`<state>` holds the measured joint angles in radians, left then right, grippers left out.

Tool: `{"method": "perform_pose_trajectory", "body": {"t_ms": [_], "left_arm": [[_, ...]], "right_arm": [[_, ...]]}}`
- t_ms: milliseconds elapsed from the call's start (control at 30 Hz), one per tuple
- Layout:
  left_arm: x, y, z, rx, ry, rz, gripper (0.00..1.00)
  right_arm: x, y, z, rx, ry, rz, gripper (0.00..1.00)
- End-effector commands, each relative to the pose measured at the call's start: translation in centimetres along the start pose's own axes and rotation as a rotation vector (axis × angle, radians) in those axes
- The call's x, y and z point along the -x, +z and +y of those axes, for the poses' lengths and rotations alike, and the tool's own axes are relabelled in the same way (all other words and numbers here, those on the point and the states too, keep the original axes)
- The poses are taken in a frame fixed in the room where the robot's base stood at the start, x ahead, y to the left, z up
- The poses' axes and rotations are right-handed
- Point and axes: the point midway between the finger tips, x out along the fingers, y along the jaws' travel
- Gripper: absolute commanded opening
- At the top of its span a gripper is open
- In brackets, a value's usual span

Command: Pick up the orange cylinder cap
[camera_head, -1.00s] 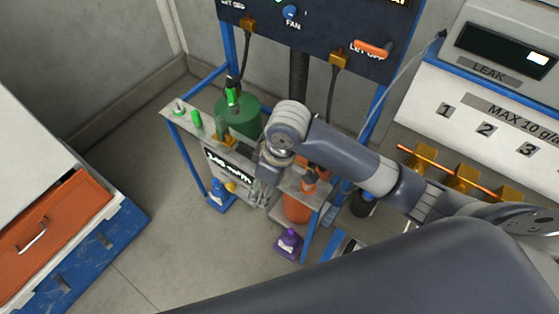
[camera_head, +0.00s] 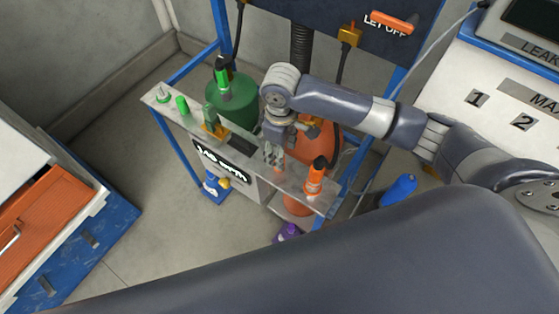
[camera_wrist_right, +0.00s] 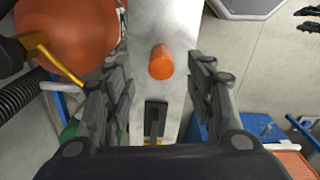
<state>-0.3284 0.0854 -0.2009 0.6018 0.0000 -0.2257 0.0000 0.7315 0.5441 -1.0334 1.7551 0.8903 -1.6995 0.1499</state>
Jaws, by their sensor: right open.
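The orange cylinder cap (camera_wrist_right: 161,62) stands on the narrow grey metal shelf (camera_wrist_right: 178,20). In the wrist view it shows between the two open fingers of my right gripper (camera_wrist_right: 160,78), with a gap on both sides. How far the fingertips are above the shelf is hard to tell. My left gripper is not in view.
A large orange cylinder (camera_head: 322,142) stands close behind the right gripper. A green cylinder (camera_head: 232,100) and small green caps (camera_head: 182,105) are to the left. Open floor lies front left.

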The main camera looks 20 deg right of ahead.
Motion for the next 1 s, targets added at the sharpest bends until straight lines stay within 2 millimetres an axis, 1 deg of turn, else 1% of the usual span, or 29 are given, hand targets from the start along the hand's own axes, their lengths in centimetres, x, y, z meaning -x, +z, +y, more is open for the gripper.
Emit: {"method": "perform_pose_trajectory", "body": {"t_ms": [67, 200, 300, 367, 467, 633, 667, 700, 767, 800, 833, 1000], "left_arm": [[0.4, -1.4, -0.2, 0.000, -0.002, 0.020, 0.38], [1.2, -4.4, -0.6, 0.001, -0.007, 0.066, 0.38], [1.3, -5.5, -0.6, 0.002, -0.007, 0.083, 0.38], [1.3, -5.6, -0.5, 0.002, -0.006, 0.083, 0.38], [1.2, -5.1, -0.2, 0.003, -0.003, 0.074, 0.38], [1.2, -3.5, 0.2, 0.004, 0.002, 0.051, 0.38], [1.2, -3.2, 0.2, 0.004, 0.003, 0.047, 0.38], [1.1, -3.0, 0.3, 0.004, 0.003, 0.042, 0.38], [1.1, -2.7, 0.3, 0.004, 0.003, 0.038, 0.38], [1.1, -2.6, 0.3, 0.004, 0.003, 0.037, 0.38], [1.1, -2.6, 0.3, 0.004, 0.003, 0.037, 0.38], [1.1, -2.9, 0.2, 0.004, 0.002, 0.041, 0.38]], "right_arm": [[-0.7, 0.0, -0.1, 0.000, -0.001, -0.002, 0.50], [-2.9, -0.2, -0.2, -0.001, -0.002, -0.003, 0.50], [-4.3, -0.2, -0.1, 0.000, -0.001, -0.002, 0.50], [-4.8, -0.2, -0.1, 0.001, -0.001, 0.000, 0.50], [-5.1, -0.2, -0.1, 0.001, 0.000, 0.000, 0.50], [-5.1, -0.2, -0.1, 0.001, 0.000, 0.001, 0.50], [-5.1, -0.2, -0.1, 0.001, 0.000, 0.001, 0.43], [-5.1, -0.2, -0.1, 0.001, 0.000, 0.001, 0.34], [-5.1, -0.2, -0.1, 0.001, 0.000, 0.001, 0.21], [-5.0, -0.2, -0.1, 0.001, 0.000, 0.001, 0.12], [-5.0, -0.2, -0.1, 0.001, 0.000, 0.001, 0.09], [-5.0, -0.2, -0.1, 0.001, 0.001, 0.001, 0.08]]}}
